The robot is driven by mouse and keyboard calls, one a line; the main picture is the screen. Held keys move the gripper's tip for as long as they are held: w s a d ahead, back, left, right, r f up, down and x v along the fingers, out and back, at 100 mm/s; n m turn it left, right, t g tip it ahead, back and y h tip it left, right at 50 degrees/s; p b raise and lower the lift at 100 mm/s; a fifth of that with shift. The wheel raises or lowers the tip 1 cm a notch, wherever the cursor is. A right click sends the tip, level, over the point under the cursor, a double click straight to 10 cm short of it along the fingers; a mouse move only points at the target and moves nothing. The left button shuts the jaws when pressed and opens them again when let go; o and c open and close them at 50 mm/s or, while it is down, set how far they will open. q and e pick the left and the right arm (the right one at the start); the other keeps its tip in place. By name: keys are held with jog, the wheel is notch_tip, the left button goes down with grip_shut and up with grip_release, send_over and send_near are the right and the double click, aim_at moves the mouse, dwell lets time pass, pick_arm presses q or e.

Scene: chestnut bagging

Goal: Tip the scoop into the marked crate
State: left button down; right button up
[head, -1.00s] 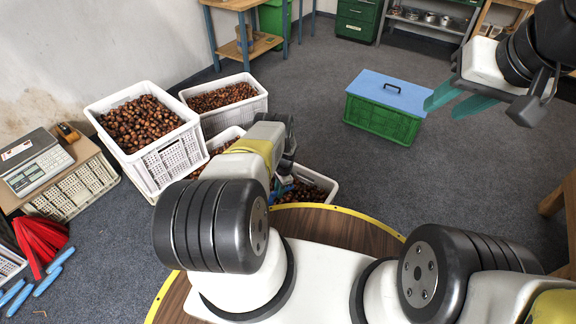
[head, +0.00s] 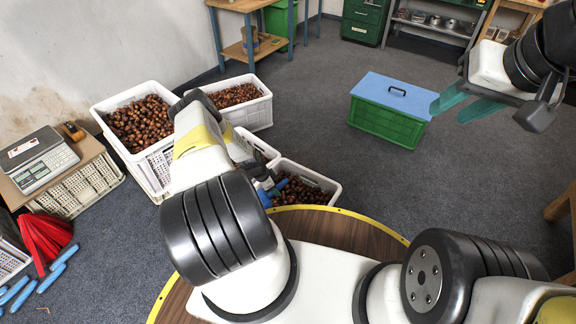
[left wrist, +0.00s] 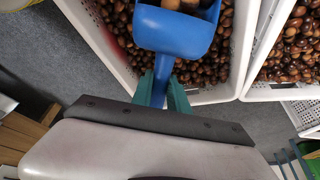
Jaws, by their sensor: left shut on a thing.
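The blue scoop (left wrist: 176,32) is in my left gripper (left wrist: 160,92), whose teal fingers are shut on its handle. A few brown nuts show in the scoop's bowl at the top edge of the left wrist view. The scoop is above a white crate (left wrist: 243,45) holding chestnuts. In the head view only a bit of blue scoop (head: 266,197) shows beside my forearm, which hides most of the left gripper. A small red patch shows inside the crate's left side in the wrist view; I cannot tell which crate is marked. My right gripper (head: 463,105) is open and empty, at upper right.
White chestnut crates stand at the left (head: 170,172), behind (head: 255,114) and in front (head: 325,201). A green box with a blue lid (head: 385,125) is on the floor. A scale (head: 38,160) and red bags (head: 43,240) are at left.

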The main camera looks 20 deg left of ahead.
pick_arm(q)
jog(key=shift+s+a+r+t+h, duration=0.3)
jog(key=shift+a+r, duration=0.15)
jog(key=shift+r, duration=0.1)
jog(key=shift+s+a+r+t+h, duration=0.3)
jog(key=shift+a+r, duration=0.1)
jog(key=shift+r, duration=0.1)
jog(key=shift+s+a+r, duration=0.1)
jog(key=shift+s+r, duration=0.05)
jog(key=shift+s, duration=0.05)
jog(key=s+a+r+t+h, duration=0.3)
jog(key=a, duration=0.1)
jog(key=shift+s+r+h, duration=0.2)
jog(key=shift+h, duration=0.1)
